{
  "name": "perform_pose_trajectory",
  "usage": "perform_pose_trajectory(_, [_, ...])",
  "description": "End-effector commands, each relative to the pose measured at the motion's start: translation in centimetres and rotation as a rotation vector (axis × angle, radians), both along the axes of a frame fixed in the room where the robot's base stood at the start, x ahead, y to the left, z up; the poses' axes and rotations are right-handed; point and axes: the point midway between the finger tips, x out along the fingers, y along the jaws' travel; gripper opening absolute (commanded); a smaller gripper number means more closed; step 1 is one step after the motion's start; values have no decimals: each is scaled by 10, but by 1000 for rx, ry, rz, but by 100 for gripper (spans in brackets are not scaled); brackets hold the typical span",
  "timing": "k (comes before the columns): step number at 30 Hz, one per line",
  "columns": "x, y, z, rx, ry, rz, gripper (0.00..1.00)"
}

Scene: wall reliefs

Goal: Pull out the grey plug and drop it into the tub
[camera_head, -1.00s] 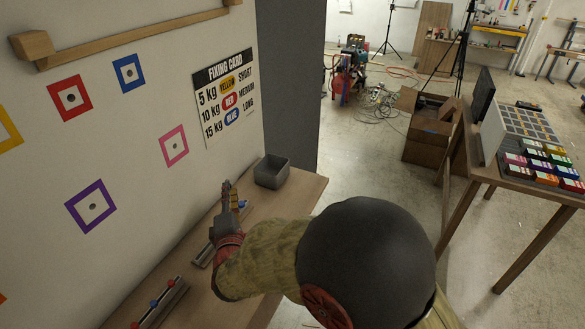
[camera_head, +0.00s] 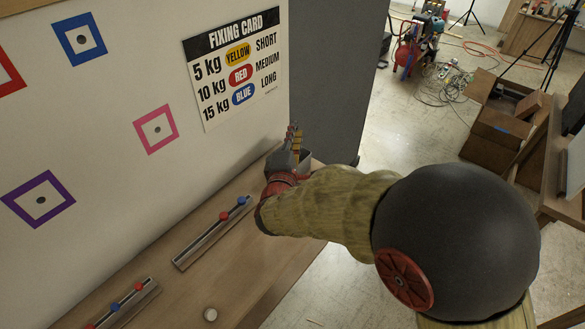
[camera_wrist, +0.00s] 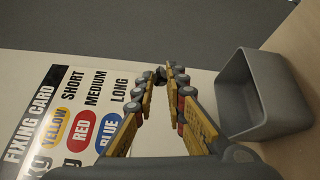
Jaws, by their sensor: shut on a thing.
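My gripper (camera_head: 293,132) is raised over the far end of the bench. In the wrist view its fingertips (camera_wrist: 161,72) are closed together on a small dark grey thing, the grey plug (camera_wrist: 160,74); most of it is hidden by the fingers. The grey tub (camera_wrist: 232,100) is open-topped and appears just right of the fingers in the wrist view, with no contact seen. In the head view the tub (camera_head: 307,157) is mostly hidden behind my gripper.
The wall with coloured square frames (camera_head: 157,130) and the fixing card (camera_head: 238,65) is to the left.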

Motion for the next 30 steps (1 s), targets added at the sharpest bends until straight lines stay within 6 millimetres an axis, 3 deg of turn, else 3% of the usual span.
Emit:
perform_pose_trajectory(12, [0, -1, -46, -2, 2, -1, 0])
perform_pose_trajectory(23, [0, -1, -52, 0, 1, 0, 0])
perform_pose_trajectory(24, [0, -1, -52, 0, 1, 0, 14])
perform_pose_trajectory(30, [0, 0, -51, 0, 1, 0, 26])
